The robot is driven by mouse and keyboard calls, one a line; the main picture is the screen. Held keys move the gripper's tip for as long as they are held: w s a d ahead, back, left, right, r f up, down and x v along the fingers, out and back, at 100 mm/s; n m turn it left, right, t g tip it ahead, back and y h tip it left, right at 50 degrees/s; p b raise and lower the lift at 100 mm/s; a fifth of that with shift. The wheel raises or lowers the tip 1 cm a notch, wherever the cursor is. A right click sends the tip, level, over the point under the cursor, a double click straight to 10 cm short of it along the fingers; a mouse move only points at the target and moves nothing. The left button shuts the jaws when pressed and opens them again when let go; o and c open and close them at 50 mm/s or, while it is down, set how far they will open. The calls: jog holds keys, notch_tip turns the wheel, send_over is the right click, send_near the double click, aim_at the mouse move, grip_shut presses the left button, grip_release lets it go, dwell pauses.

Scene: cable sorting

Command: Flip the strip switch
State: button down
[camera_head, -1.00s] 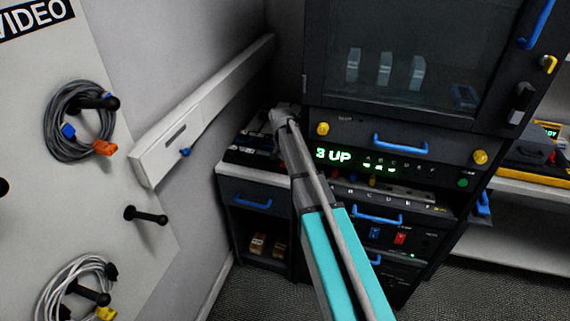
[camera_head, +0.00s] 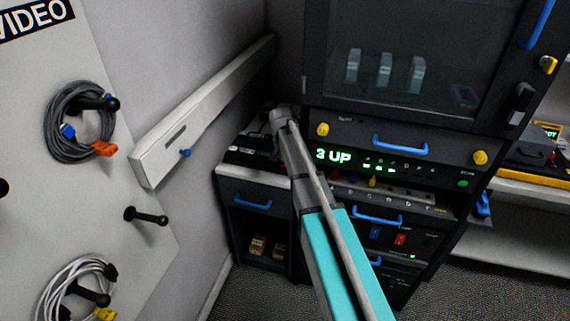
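My arm, with a turquoise link and grey tubes, reaches from the bottom of the picture up to the low dark cabinet (camera_head: 259,172) at the left of the rack. Its grey end, where my gripper (camera_head: 280,113) is, sits over the back right of the cabinet top. The fingers cannot be made out, so I cannot tell whether they are open or shut. Dark, strip-like items (camera_head: 246,152) lie on the cabinet top, partly hidden by the arm. No switch can be made out clearly there.
The rack display (camera_head: 333,156) reads "3 UP" in green. Below it are a socket row (camera_head: 395,190), blue handles (camera_head: 377,216) and a red switch (camera_head: 400,239). At left, a wall panel holds coiled cables (camera_head: 80,122).

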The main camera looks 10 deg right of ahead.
jog(key=shift+f+b, duration=1.35)
dwell(1.5)
jog(key=shift+r, duration=0.15)
jog(key=shift+r+p, duration=3.4)
jog(key=shift+p, duration=0.15)
jog(key=s+a+n+g, duration=0.1)
jog(key=s+a+n, duration=0.2)
jog(key=s, duration=2.6)
jog(key=n, duration=0.3)
jog(key=shift+s+f+g+y, duration=0.15)
jog(key=shift+s+g+y, duration=0.15)
jog(key=shift+y, duration=0.1)
